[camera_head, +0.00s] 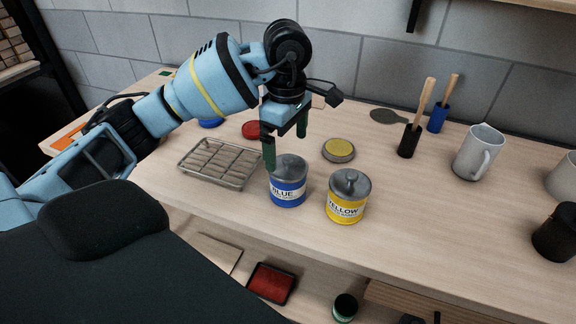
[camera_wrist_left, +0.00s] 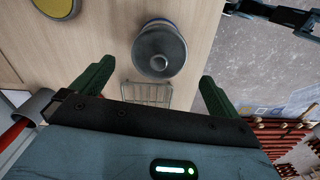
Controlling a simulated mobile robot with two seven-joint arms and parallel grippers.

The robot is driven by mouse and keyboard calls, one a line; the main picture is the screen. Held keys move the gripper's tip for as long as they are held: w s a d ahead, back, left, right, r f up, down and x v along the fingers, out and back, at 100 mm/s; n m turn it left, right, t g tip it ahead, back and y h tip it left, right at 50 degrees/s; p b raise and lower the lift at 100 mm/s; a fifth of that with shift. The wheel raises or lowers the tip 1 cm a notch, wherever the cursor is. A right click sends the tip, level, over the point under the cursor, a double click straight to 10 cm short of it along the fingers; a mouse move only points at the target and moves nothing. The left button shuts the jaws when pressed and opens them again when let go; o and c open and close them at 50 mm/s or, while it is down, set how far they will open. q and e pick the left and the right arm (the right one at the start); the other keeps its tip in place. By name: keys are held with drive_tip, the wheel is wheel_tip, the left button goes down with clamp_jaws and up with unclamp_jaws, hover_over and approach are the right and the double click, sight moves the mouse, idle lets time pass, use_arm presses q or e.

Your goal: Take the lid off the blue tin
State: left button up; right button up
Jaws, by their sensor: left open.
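The blue tin (camera_head: 288,194) stands upright on the bench, with its label facing the front. Its grey lid (camera_head: 291,165) with a knob on top is seated on it. My left gripper (camera_head: 286,152) is open and empty, with its green fingers above and around the far left side of the lid. One fingertip overlaps the lid's left edge in the head view; I cannot tell whether they touch.
A yellow tin (camera_head: 346,207) with a grey lid stands close right of the blue tin. A wire rack (camera_head: 219,162) lies left. A yellow-topped disc (camera_head: 339,150) and a red disc (camera_head: 254,129) lie behind. Brushes (camera_head: 409,138) and a pitcher (camera_head: 477,152) stand farther right.

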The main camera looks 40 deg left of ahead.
sight(289, 158)
use_arm(q)
wheel_tip(289, 158, down, 4)
drive_tip(key=shift+w+d+f, duration=0.1)
drive_tip(key=shift+d+f, duration=0.05)
use_arm(e)
drive_tip(key=shift+w+d+r, duration=0.1)
drive_tip(key=shift+w+r, duration=0.3)
drive_tip(key=shift+w, duration=0.05)
use_arm(q)
drive_tip(key=c, duration=1)
drive_tip(key=shift+o, duration=0.2)
